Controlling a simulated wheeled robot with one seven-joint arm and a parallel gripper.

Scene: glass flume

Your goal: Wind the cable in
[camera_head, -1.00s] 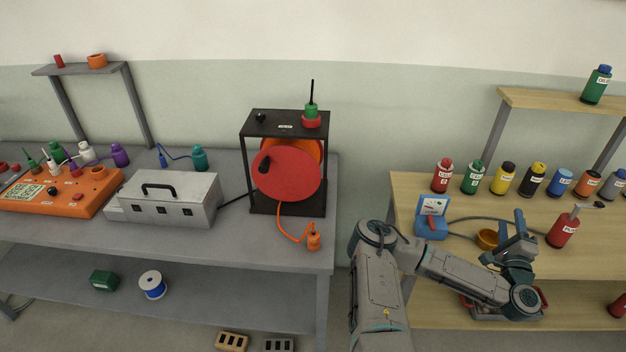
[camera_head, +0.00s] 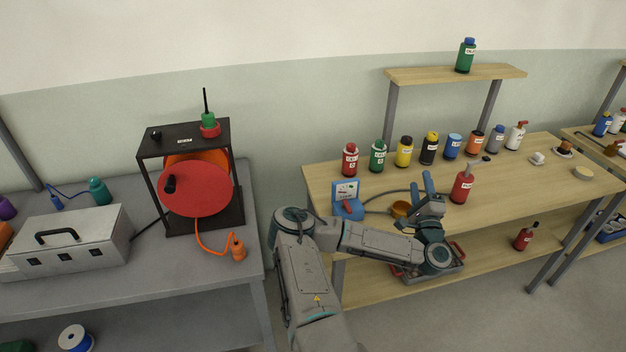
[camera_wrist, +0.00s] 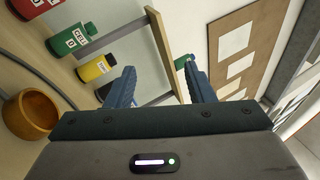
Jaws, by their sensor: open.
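The cable reel (camera_head: 196,190) stands in a black frame on the grey bench, left of my arm in the head view. Its red disc faces me, with a dark crank knob (camera_head: 169,184) at the disc's left. The orange cable (camera_head: 205,240) hangs from the reel and lies on the bench top, ending at an orange plug (camera_head: 238,249) near the bench's right end. My gripper (camera_head: 428,186) is over the wooden bench, well to the right of the reel. In the wrist view my gripper (camera_wrist: 158,85) is open with nothing between its fingers. The reel is not in the wrist view.
A metal box (camera_head: 67,243) sits left of the reel. On the wooden bench (camera_head: 320,180) stand several labelled bottles, a blue gauge device (camera_head: 347,200), an orange bowl (camera_head: 400,209) and a red bottle (camera_head: 462,187) close to my gripper. A shelf (camera_head: 455,75) rises behind.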

